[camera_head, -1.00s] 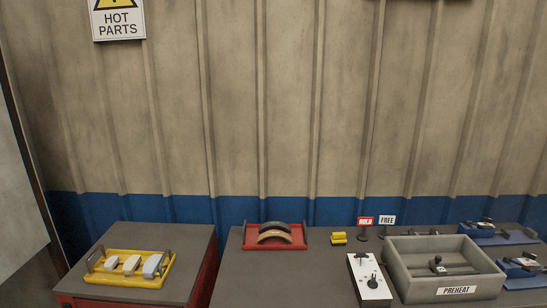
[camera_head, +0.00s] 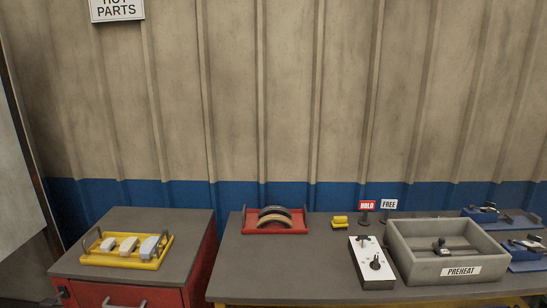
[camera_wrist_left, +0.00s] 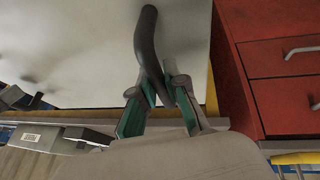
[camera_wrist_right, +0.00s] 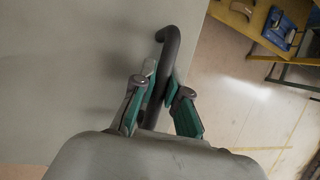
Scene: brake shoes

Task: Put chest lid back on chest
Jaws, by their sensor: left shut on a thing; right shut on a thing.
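A large pale grey panel, seemingly the chest lid, fills much of the left wrist view (camera_wrist_left: 90,45) and the right wrist view (camera_wrist_right: 80,80). My left gripper (camera_wrist_left: 160,90) is shut on a dark curved bar handle (camera_wrist_left: 148,40) on it. My right gripper (camera_wrist_right: 160,90) is shut on another dark handle (camera_wrist_right: 170,45) on it. Neither gripper nor the panel is clearly seen in the head view. A grey open-topped box marked PREHEAT (camera_head: 460,271) stands on the bench with a dark fixture inside. I cannot tell whether it is the chest.
The bench (camera_head: 290,270) carries a red tray (camera_head: 275,230) with curved shoes, a yellow block (camera_head: 340,221), a white switch box (camera_head: 372,264) and blue fixtures (camera_head: 487,212). A red cabinet (camera_head: 130,292) at left bears a yellow tray (camera_head: 128,262). The bench front is mostly bare.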

